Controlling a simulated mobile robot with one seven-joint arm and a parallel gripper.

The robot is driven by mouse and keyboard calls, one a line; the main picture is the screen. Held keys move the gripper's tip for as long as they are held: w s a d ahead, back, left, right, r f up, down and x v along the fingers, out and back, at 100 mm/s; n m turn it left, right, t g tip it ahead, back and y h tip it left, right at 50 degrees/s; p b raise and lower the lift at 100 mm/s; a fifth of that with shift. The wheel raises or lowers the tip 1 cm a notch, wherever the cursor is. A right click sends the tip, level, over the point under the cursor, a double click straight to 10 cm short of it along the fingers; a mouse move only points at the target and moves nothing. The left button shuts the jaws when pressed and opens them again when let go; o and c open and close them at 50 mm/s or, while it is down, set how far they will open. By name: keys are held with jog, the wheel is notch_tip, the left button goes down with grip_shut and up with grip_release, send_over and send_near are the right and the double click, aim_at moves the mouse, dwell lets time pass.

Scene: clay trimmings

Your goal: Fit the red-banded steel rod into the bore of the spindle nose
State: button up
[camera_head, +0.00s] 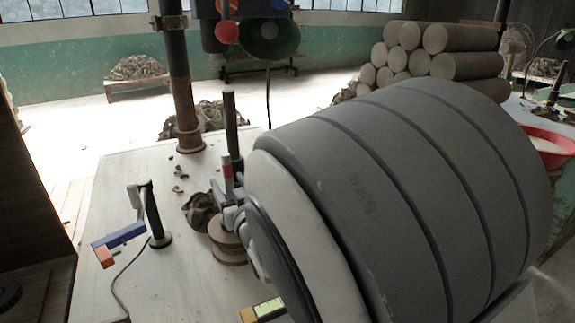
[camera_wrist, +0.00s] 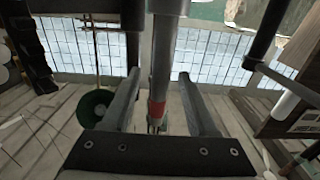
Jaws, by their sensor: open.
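The steel rod (camera_wrist: 157,108) with its red band stands between the two fingers of my open gripper (camera_wrist: 159,78) in the wrist view, with a visible gap on each side. In the head view the rod (camera_head: 227,172) is upright, pale with a red band near its upper part. My gripper (camera_head: 229,205) is beside the rod's lower part, above a round wooden block (camera_head: 228,245). The rod's lower end is hidden by the gripper. I cannot make out the spindle nose or its bore with certainty.
A dark post (camera_head: 231,118) stands just behind the rod. A dark crumpled lump (camera_head: 200,212) lies beside the wooden block.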

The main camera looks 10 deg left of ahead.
jog(key=shift+c, duration=0.3)
grip_shut()
jog(key=shift+r, duration=0.15)
dwell(1.1)
